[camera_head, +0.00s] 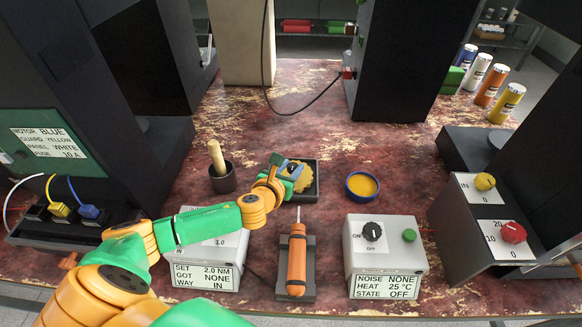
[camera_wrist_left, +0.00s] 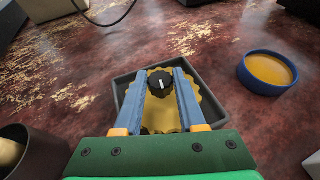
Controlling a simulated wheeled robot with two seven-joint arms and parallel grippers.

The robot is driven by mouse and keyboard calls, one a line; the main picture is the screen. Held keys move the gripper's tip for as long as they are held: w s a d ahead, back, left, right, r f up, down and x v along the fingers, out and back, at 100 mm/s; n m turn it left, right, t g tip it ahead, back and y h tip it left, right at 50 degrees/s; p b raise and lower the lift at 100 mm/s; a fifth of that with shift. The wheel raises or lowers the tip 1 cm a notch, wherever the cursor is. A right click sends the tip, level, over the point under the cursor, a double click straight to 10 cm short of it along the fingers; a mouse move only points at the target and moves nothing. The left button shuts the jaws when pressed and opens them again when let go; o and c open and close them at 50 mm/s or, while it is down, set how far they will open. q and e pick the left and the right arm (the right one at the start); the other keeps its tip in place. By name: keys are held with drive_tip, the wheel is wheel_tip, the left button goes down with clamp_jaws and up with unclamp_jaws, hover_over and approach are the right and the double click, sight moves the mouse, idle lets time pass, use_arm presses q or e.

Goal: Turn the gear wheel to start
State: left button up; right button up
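The yellow gear wheel (camera_head: 304,178) with a scalloped edge lies in a dark square tray (camera_head: 316,190) at mid-table. In the left wrist view, the gear wheel (camera_wrist_left: 161,113) has a black knob (camera_wrist_left: 160,83) with a white mark on top. My left gripper (camera_head: 291,169) is over the tray and hides part of the wheel. In the left wrist view, my left gripper (camera_wrist_left: 161,74) is open, with one blue-grey finger on each side of the knob. I cannot tell whether the fingers touch the wheel. My right gripper is not in view.
A blue-rimmed bowl (camera_head: 362,186) stands right of the tray, a mortar with pestle (camera_head: 222,177) left. An orange screwdriver (camera_head: 297,258) lies in a holder in front. A control box (camera_head: 384,250) reads STATE OFF. Dark machines stand left, right and behind.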

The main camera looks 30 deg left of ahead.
use_arm(q)
clamp_jaws()
drive_tip(key=shift+d+r+n+y+p, duration=0.15)
drive_tip(key=shift+n+y+p, duration=0.15)
drive_tip(key=shift+y+p, duration=0.15)
drive_tip(key=shift+n+y+p, duration=0.3)
drive_tip(key=shift+n+y, duration=0.05)
drive_tip(key=shift+n, duration=0.05)
drive_tip(key=shift+f, duration=0.2)
drive_tip(key=o, duration=0.9)
unclamp_jaws()
drive_tip(key=p+v, duration=0.1)
drive_tip(key=v, duration=0.6)
drive_tip(key=shift+r, duration=0.25)
